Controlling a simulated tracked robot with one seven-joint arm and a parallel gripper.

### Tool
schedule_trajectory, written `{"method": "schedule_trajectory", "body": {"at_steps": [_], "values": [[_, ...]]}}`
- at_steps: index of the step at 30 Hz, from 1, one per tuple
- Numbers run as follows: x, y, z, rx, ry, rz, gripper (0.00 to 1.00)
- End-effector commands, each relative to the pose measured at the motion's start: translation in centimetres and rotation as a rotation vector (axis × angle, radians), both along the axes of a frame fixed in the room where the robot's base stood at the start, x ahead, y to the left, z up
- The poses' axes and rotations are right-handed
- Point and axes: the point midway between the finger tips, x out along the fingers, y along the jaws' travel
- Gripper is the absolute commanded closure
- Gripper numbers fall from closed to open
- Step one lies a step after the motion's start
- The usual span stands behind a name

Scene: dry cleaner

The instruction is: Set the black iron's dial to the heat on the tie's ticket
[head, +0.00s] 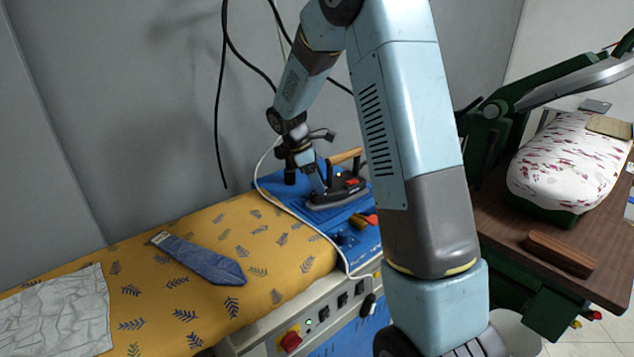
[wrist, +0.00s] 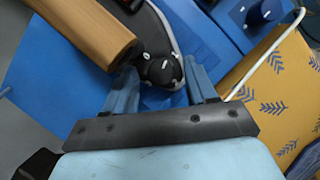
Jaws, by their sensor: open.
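The black iron (head: 342,194) sits on a blue rest at the board's far end; its wooden handle (wrist: 85,28) fills the wrist view's upper left. The iron's black dial (wrist: 160,71), with a small white mark, stands between the fingertips of my gripper (wrist: 158,75). My gripper is open, one finger on each side of the dial; whether either touches it I cannot tell. In the head view my gripper (head: 320,184) is at the iron's left end. The blue tie (head: 205,262) lies on the yellow patterned board. A small pale ticket (head: 159,238) is at its narrow end, too small to read.
A crumpled grey cloth (head: 58,312) lies on the board's left. A cable runs along the board's edge. A green press with a floral pad (head: 565,168) and a wooden block (head: 560,253) are at right.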

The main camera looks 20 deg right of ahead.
Motion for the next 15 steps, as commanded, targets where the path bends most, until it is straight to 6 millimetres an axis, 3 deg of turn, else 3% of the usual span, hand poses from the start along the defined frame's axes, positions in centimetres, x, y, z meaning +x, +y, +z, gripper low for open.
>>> {"method": "schedule_trajectory", "body": {"at_steps": [5,15], "values": [[0.4,0.9,2.2,0.000,-0.003,0.001,0.44],[1.3,3.3,8.3,0.001,-0.004,0.002,0.44]]}}
